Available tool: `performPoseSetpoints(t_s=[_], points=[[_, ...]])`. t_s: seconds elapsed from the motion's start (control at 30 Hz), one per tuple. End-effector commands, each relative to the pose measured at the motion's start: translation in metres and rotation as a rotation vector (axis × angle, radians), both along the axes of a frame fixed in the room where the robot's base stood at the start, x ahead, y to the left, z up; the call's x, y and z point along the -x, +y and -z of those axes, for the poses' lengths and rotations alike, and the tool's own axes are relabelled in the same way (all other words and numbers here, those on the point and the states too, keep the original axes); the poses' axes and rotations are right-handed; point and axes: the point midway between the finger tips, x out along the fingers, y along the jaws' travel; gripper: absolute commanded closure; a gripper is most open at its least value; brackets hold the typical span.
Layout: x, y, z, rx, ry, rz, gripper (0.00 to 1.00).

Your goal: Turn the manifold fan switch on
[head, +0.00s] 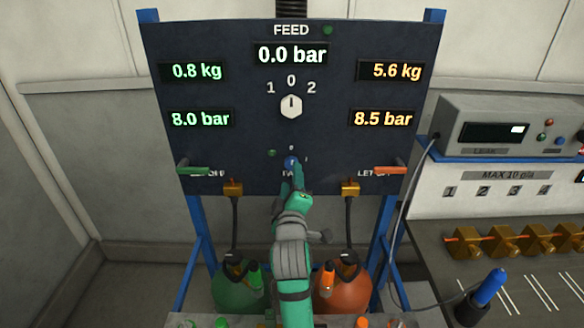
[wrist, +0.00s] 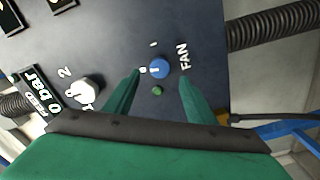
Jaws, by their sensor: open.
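The fan switch is a small blue round knob (wrist: 159,69) on the dark panel, beside the word FAN. In the wrist view its white mark points left, toward the 0 mark. A dull green lamp (wrist: 157,91) sits beside it. In the head view the knob (head: 291,161) is partly covered by my gripper (head: 294,174). My green gripper (wrist: 160,75) is open, with one finger on either side of the knob in the wrist view. I cannot tell whether the fingers touch it or how far off the panel they are.
The white feed selector (head: 291,106) sits higher on the panel, pointing at 0. A green lever (head: 195,170) and an orange lever (head: 390,170) flank the lower panel. Hoses run to a green tank (head: 237,290) and an orange tank (head: 342,290) below. A grey leak tester (head: 500,125) stands at right.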

Motion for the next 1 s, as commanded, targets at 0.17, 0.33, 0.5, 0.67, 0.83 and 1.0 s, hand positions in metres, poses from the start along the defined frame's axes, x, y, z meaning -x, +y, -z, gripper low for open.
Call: performPoseSetpoints(t_s=[0.17, 0.33, 0.5, 0.67, 0.83, 1.0], points=[[-0.032, 0.0, 0.0, 0.0, 0.001, 0.0, 0.5], [-0.053, -0.001, -0.001, 0.0, 0.0, 0.001, 0.5], [-0.063, -0.002, 0.0, -0.001, -0.001, 0.003, 0.5], [-0.065, -0.003, 0.0, -0.001, -0.001, 0.003, 0.5], [-0.065, -0.003, 0.0, -0.001, 0.0, 0.004, 0.57], [-0.065, -0.003, 0.0, -0.001, 0.0, 0.004, 0.91]])
